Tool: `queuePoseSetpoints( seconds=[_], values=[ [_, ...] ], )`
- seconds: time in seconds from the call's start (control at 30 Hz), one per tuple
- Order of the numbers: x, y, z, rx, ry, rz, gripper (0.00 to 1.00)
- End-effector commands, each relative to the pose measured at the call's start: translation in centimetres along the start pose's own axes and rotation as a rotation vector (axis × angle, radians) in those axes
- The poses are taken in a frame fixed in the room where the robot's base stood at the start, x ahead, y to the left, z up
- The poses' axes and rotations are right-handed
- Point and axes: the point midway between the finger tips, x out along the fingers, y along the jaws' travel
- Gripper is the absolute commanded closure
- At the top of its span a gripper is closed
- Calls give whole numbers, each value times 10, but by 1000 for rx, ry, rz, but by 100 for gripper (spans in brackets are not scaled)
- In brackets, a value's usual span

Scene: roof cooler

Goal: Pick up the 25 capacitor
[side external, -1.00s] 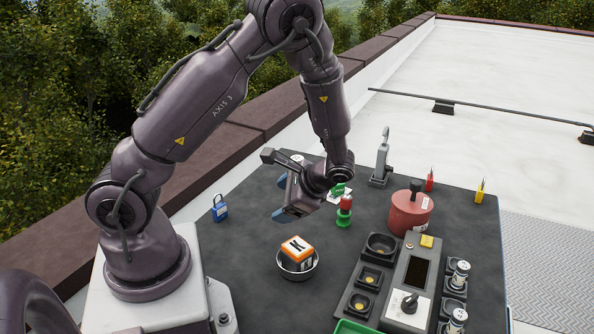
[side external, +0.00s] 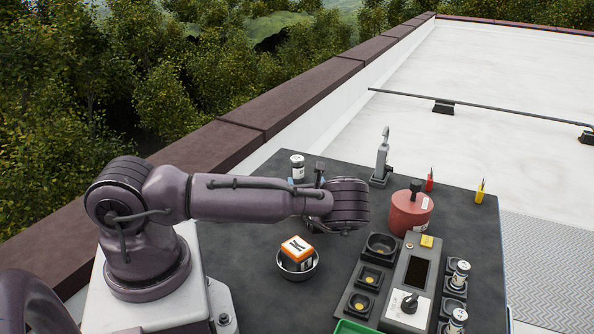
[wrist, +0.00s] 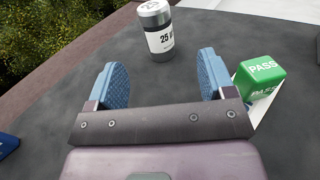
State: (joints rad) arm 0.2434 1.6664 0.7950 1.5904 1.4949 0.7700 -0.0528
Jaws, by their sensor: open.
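The 25 capacitor (wrist: 159,31) is a small silver can with a white label reading "25". In the wrist view it stands upright on the dark table, beyond and between my open fingers, apart from them. In the side external view a white-labelled can (side external: 298,168) stands near the table's far left edge, just past my arm. My gripper (wrist: 160,88) is open with blue padded fingers and nothing between them. In the side external view my arm hides most of the gripper.
A green PASS block (wrist: 260,77) sits close beside my right finger, on a white card. A bowl with an orange-and-white block (side external: 297,250) stands nearer the camera. A red canister (side external: 409,212) and a control box (side external: 410,280) stand to the right. Bare table surrounds the capacitor.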

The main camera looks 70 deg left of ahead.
Motion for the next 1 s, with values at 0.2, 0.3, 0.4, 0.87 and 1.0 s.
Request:
queuePoseSetpoints(
  seconds=[0.2, 0.3, 0.4, 0.87, 1.0],
  values=[
    [42, 2, 0, -2, -1, 5, 24],
    [53, 2, 0, -3, 0, 5, 24],
    [58, 2, 0, -2, 1, 4, 24],
    [109, 6, 1, -2, 0, 4, 24],
    [110, 6, 1, -2, 0, 3, 24]
  ],
)
